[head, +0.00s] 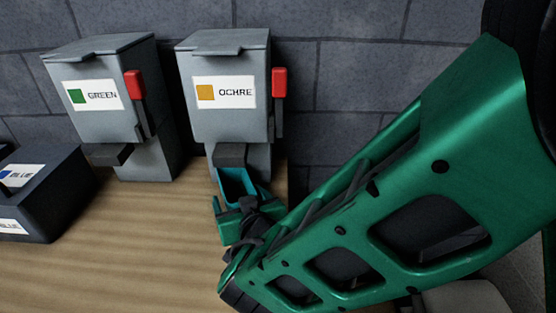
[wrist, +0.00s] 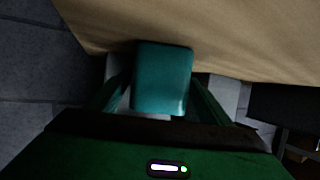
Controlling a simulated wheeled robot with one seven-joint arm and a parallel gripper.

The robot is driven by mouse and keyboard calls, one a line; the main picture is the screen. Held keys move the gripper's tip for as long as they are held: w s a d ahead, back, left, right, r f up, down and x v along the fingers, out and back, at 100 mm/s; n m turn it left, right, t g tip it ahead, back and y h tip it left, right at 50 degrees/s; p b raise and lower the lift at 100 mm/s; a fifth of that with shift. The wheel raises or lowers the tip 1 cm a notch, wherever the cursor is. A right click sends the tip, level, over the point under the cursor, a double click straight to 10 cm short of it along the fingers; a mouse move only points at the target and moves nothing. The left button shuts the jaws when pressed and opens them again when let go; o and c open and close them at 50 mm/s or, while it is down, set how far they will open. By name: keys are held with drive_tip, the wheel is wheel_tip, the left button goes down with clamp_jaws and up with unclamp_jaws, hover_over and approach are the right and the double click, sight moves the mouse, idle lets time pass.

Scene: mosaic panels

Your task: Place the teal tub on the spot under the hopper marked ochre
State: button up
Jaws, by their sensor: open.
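The teal tub (head: 237,184) stands upright with its open top showing, just below the chute of the hopper marked OCHRE (head: 222,93). My gripper (head: 238,212) is at the near side of the tub, with its green fingers spread. In the wrist view the tub (wrist: 163,78) sits between the two fingers of my gripper (wrist: 160,98), one on each side. I cannot tell whether the fingers touch it. The spot under the tub is hidden in the head view.
The hopper marked GREEN (head: 112,100) stands to the left of the ochre one. A dark box with BLUE labels (head: 45,190) is at the far left. A red lever (head: 279,84) is on the ochre hopper's right side. The wooden table (head: 130,260) is clear at front left.

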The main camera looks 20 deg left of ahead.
drive_tip(key=v, duration=0.8)
drive_tip(key=shift+s+d+r, duration=0.15)
drive_tip(key=shift+s, duration=0.05)
